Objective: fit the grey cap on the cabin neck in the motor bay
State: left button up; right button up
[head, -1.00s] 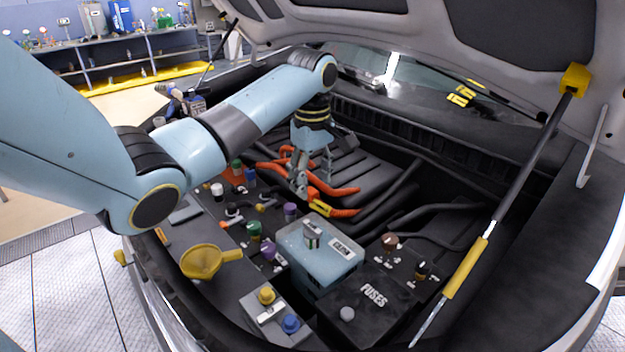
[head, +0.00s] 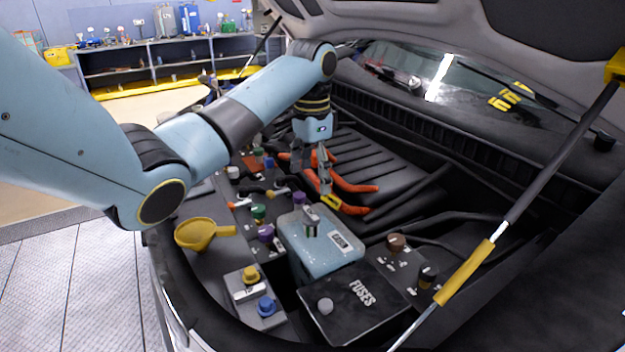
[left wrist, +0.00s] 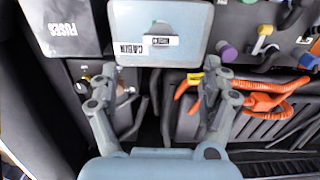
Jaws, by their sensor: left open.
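The light-blue CABIN tank (head: 325,255) stands in the motor bay. Its neck (head: 310,222) rises from the top; the neck (left wrist: 160,32) shows dark from above in the left wrist view. A pale grey cap (head: 325,306) sits on the black fuse box beside the tank. I cannot make it out clearly in the left wrist view. My left gripper (head: 322,172) points down behind the tank in the head view. In the left wrist view the left gripper (left wrist: 160,78) is open and empty, its fingers spread below the tank. My right gripper is not in view.
The fuse box (head: 365,298) is beside the tank. Orange hoses (head: 352,187) run near my gripper. Coloured caps and a yellow funnel (head: 197,233) lie to the left. A yellow-and-black prop rod (head: 465,272) crosses on the right under the raised hood.

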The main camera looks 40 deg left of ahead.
pick_arm(q)
send_over(311, 212)
notch_tip(311, 212, down, 4)
jog(key=shift+s+a+f, duration=0.1)
jog(key=shift+f, duration=0.05)
notch_tip(311, 212, down, 5)
jog(key=shift+f, duration=0.6)
jog(key=shift+c, duration=1.1)
jog(key=c, duration=0.9)
jog(key=o, duration=0.4)
jog(key=c, duration=0.4)
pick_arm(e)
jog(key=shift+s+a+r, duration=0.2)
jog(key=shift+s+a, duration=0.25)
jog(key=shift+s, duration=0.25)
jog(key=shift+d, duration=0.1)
pick_arm(q)
jog(key=shift+p, duration=0.45)
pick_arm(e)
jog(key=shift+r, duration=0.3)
